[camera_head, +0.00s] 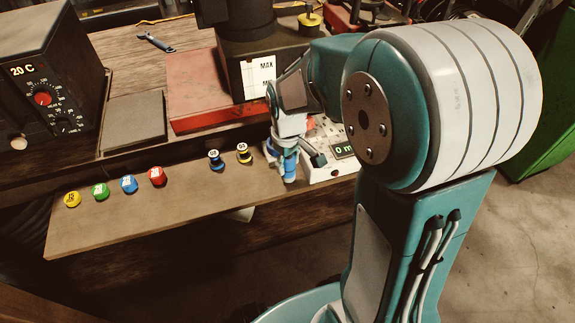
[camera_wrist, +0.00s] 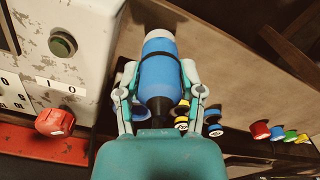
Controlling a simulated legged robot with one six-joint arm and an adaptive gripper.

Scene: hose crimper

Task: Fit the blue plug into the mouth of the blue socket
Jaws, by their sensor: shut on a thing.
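My gripper (camera_head: 285,143) is above the right part of the wooden shelf. It is shut on a blue cylinder (camera_head: 290,167), which I take to be the blue plug. In the wrist view the plug (camera_wrist: 160,72) has a black band, a pale far end and a dark near end. The fingers (camera_wrist: 160,88) grip it from both sides. In the head view it points down, just left of the white machine. I cannot single out the blue socket with certainty. A small blue-banded black piece (camera_head: 215,160) and a blue round cap (camera_head: 129,183) stand on the shelf, apart from the gripper.
A yellow-banded piece (camera_head: 243,153) stands beside the blue-banded one. Yellow (camera_head: 72,199), green (camera_head: 101,191) and red (camera_head: 157,176) caps line the shelf (camera_head: 190,212). The white machine (camera_head: 322,172) with a display is close right of the gripper. A red knob (camera_wrist: 55,121) shows in the wrist view.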

